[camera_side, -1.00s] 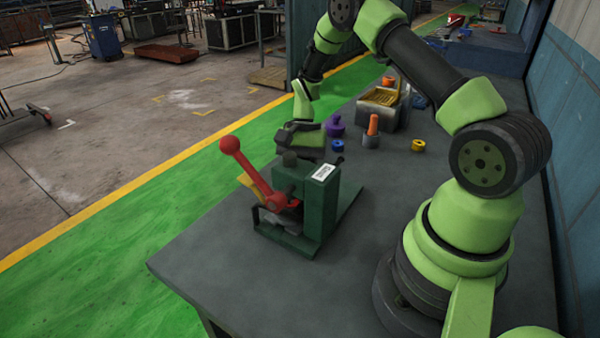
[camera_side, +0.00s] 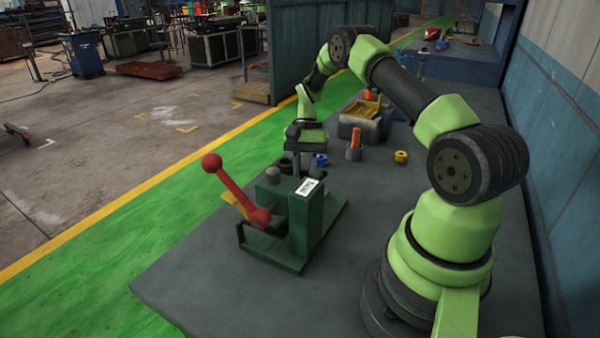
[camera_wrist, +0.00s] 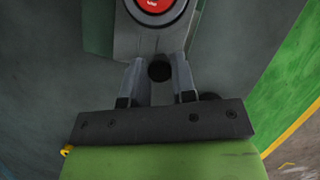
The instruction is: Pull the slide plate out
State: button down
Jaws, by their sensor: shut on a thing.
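My gripper (camera_side: 302,165) is just behind the green fixture (camera_side: 310,215), low over the bench. In the wrist view its two fingers (camera_wrist: 159,78) stand on either side of a dark round knob (camera_wrist: 159,71), and I am shut on it. A grey metal part (camera_wrist: 152,42) lies directly ahead of the knob, with a red disc bearing a white mark on it. A red lever (camera_side: 237,190) with a ball end leans up to the left on the fixture. I cannot tell which part is the slide plate; the fixture and gripper hide much of the contact from the side.
A yellow part (camera_side: 232,202) juts from the fixture's left. An orange peg (camera_side: 355,138), a yellow ring (camera_side: 401,156), a blue ring (camera_side: 321,159) and a grey block with a yellow top (camera_side: 362,118) stand behind. The bench (camera_side: 215,275) is clear at front.

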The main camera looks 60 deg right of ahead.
jog(key=shift+d, duration=0.3)
jog(key=c, duration=1.2)
grip_release()
jog(key=shift+c, duration=0.2)
jog(key=o, duration=0.3)
jog(key=shift+a, duration=0.1)
jog(key=v, duration=1)
jog(key=shift+r, duration=0.1)
